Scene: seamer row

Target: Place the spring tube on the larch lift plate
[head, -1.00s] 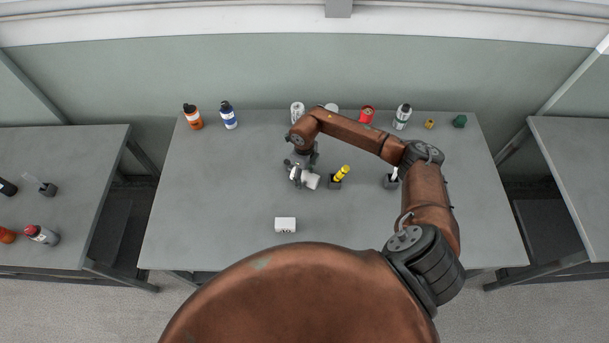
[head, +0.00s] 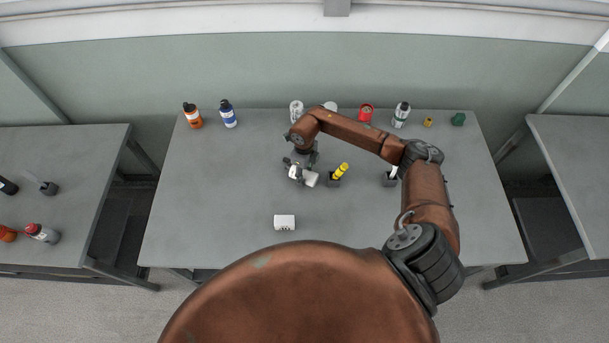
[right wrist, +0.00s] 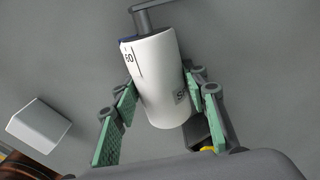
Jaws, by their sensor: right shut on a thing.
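My right gripper (head: 303,172) is over the middle of the table, shut on a white cylinder (head: 312,179). In the right wrist view the cylinder (right wrist: 158,85) sits between the green-padded fingers (right wrist: 160,92), tilted, with "60" and dark marks on its side. A grey bent rod (right wrist: 146,18) shows at its far end. It may be the spring tube; no name on it is readable. I cannot make out which thing is the larch lift plate. A white block (head: 285,222) lies nearer my body. My left gripper is out of view.
A yellow item (head: 342,170) in a dark holder stands just right of the gripper. Another dark holder (head: 390,180) with a white item is farther right. Bottles, cans and a green piece (head: 458,119) line the back edge.

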